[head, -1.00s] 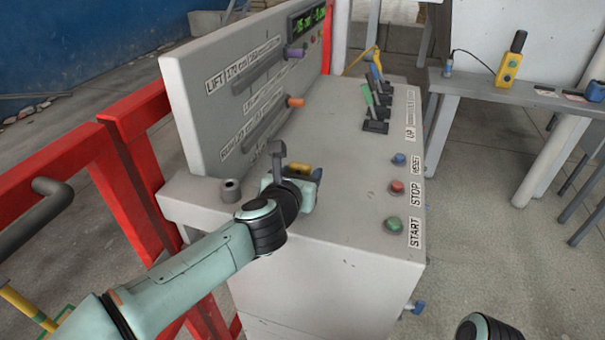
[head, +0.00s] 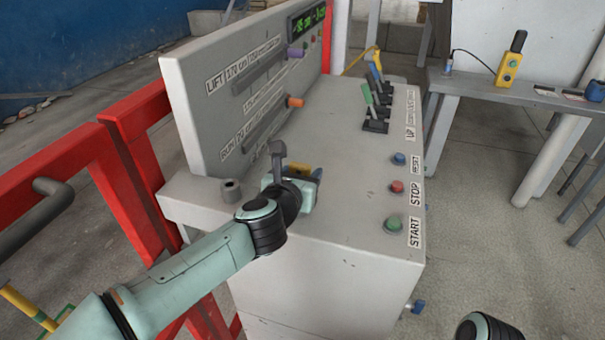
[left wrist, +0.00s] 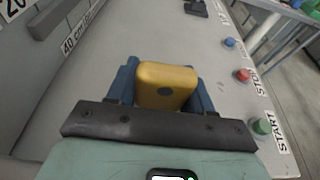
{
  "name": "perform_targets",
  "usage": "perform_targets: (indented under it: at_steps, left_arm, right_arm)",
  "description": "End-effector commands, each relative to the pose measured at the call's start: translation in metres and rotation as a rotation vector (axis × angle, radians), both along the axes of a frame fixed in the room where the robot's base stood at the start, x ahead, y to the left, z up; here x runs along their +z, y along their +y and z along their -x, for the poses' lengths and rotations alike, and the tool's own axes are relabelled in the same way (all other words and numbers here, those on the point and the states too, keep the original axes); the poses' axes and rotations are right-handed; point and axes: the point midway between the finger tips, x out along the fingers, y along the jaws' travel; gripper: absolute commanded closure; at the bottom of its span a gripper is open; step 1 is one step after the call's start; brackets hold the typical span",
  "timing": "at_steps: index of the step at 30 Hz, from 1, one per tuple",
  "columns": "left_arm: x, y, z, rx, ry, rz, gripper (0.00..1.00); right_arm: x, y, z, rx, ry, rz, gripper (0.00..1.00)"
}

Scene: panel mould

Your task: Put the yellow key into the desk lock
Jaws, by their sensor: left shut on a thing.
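The yellow key (head: 299,169) is in my left gripper (head: 303,177), over the near left part of the grey desk top. In the left wrist view its rounded yellow head (left wrist: 166,76) sits between the two blue fingers, which are shut on it. The key's lower part is hidden. A short grey round socket with a dark hole (head: 231,190), perhaps the desk lock, stands on the desk to the left of the gripper, apart from the key. My right gripper is not in view; only a piece of my right arm shows at the bottom right.
A grey lever (head: 279,153) stands close behind my left gripper. The upright panel (head: 195,115) with slots and knobs borders the desk on the left. Green (head: 393,224), red (head: 397,187) and blue (head: 399,159) buttons line the right edge. The middle of the desk top is clear.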

Motion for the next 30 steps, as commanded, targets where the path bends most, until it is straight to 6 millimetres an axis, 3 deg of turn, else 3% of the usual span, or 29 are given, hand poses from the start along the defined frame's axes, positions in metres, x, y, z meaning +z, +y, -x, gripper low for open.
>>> perform_targets:
  at_steps: [30]
  left_arm:
    - [-0.027, 0.0, 0.0, 0.0, 0.0, 0.001, 0.8]
  right_arm:
    - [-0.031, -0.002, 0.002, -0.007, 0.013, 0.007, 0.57]
